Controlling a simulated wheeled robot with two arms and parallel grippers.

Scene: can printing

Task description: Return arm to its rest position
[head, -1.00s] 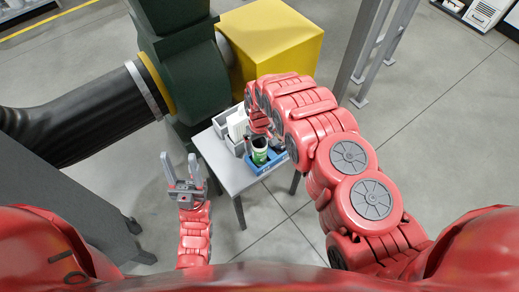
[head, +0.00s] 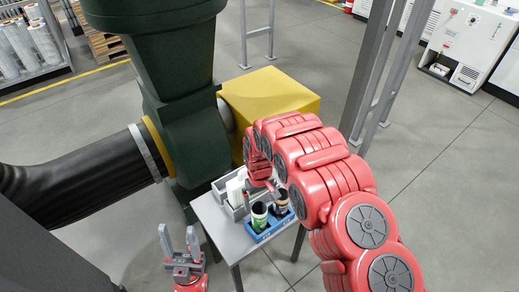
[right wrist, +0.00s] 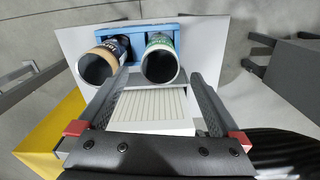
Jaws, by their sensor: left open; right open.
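My right gripper (right wrist: 160,98) is open and empty in the right wrist view, its two fingers spread above the small table. Past the fingertips stand a green and white can (right wrist: 160,58) and a dark can with a tan rim (right wrist: 101,60), both open-topped, in a blue holder (right wrist: 190,31). In the head view the green can (head: 259,216) and the dark can (head: 281,206) stand in the blue holder (head: 264,234), with my red right arm reaching over from the right. My left gripper (head: 179,243) is open and empty, left of the table.
A grey post (head: 375,75) stands at right. Floor right of the table is clear.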

